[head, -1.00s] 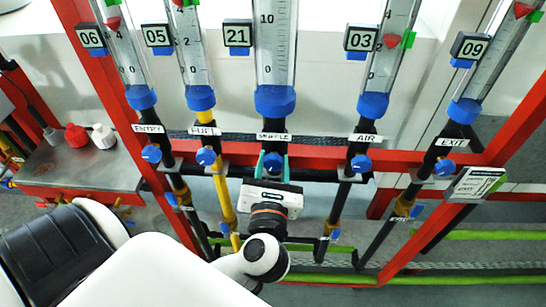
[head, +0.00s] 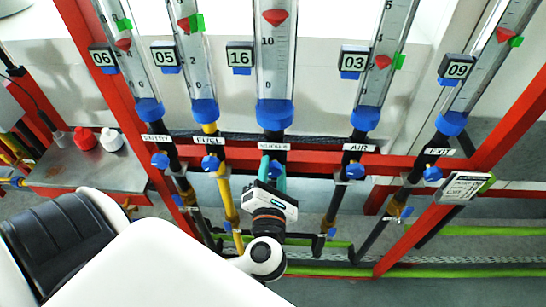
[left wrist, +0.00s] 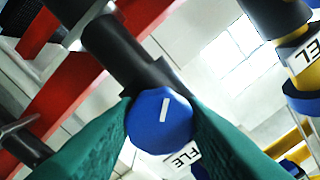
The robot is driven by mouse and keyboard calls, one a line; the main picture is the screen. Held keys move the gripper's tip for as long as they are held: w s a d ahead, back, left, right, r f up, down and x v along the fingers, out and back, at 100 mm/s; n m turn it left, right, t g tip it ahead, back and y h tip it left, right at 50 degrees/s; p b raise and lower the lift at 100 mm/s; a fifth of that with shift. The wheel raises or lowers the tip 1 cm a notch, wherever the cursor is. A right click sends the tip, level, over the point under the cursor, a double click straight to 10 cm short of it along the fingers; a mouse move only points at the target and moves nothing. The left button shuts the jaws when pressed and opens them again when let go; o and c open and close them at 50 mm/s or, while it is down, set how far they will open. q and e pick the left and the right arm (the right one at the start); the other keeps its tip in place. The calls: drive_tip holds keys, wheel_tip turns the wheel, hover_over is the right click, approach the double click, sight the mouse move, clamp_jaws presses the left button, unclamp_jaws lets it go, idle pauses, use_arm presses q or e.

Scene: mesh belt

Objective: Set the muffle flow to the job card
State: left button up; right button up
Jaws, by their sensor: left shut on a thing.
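The muffle flow tube (head: 275,60) stands in the middle of the row, with a red float (head: 275,17) high in it, above the 10 mark. Its small display (head: 240,57) reads 16. My left gripper (head: 272,172) is shut on the blue muffle knob (left wrist: 160,120) below the tube; the wrist view shows the knob between both teal fingers, its white line slanted. The fingers and gripper body partly cover the knob and MUFFLE label in the head view. The job card (head: 464,187) hangs at the right on the red frame; its writing is too small to read.
Neighbouring tubes are ENTRY (head: 125,55) reading 06, FUEL (head: 195,60) reading 05, AIR (head: 385,60) reading 03 and EXIT (head: 490,60) reading 09. Each has a blue knob close by and a green marker. A side table (head: 75,172) holds red and white containers.

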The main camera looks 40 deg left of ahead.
use_arm(q)
drive_tip(key=o, duration=1)
drive_tip(key=shift+w+a, duration=0.1)
drive_tip(key=b+v, duration=0.3)
drive_tip(key=v, duration=0.9)
